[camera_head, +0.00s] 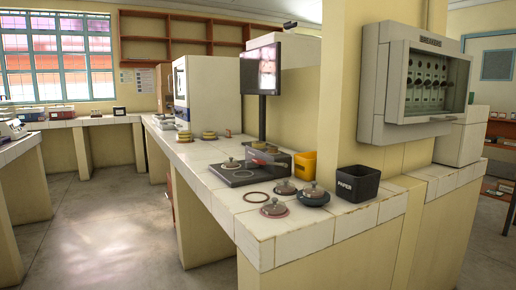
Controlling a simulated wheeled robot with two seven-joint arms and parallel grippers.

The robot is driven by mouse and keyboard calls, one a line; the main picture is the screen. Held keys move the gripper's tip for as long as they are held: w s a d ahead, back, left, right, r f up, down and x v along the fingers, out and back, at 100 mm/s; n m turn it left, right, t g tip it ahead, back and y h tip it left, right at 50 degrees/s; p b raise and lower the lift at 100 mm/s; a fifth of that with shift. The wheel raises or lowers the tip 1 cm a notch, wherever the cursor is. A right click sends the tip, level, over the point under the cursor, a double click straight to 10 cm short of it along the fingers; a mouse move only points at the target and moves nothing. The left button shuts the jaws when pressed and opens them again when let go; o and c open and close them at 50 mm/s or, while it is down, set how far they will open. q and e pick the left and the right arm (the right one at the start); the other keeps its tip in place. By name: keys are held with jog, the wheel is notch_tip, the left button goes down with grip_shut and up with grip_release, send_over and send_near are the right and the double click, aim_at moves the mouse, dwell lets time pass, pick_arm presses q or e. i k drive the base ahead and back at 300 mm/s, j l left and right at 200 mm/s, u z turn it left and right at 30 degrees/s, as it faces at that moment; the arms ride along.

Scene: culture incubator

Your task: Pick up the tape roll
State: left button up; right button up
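No thing is clear enough to name as the tape roll for certain. A flat, thin reddish-brown ring (257,197) lies on the white tiled bench, near its front edge. Small yellow round items (184,136) sit farther back on the bench, with another yellow round item (209,135) to their right; they are too small to identify. Neither of my grippers shows in the head view.
Lidded round pots (313,195) stand right of the ring. A dark flat device (242,175) lies behind it. A yellow bin (305,164) and black paper bin (357,183) stand near the pillar (345,110). A monitor (260,70) rises behind. Open floor (105,225) lies left.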

aim_at(256, 144)
jog(key=z, duration=0.35)
jog(key=j+z, duration=0.2)
jog(key=z, duration=0.25)
jog(key=j+z, duration=0.25)
jog(key=z, duration=0.2)
jog(key=j+z, duration=0.2)
jog(key=z, duration=0.25)
jog(key=k+j+z, duration=0.1)
jog(key=z, duration=0.35)
jog(key=j+z, duration=0.2)
jog(key=z, duration=0.2)
jog(key=k+j+z, duration=0.2)
jog(key=z, duration=0.25)
jog(key=k+j+z, duration=0.1)
jog(key=z, duration=0.3)
jog(key=k+j+z, duration=0.15)
jog(key=z, duration=0.25)
jog(key=k+j+z, duration=0.1)
jog(key=z, duration=0.3)
jog(key=k+j+z, duration=0.15)
jog(key=k+z, duration=0.65)
jog(key=k+u, duration=0.15)
jog(key=k, duration=0.4)
jog(key=k+j+u, duration=0.1)
jog(key=k, duration=0.45)
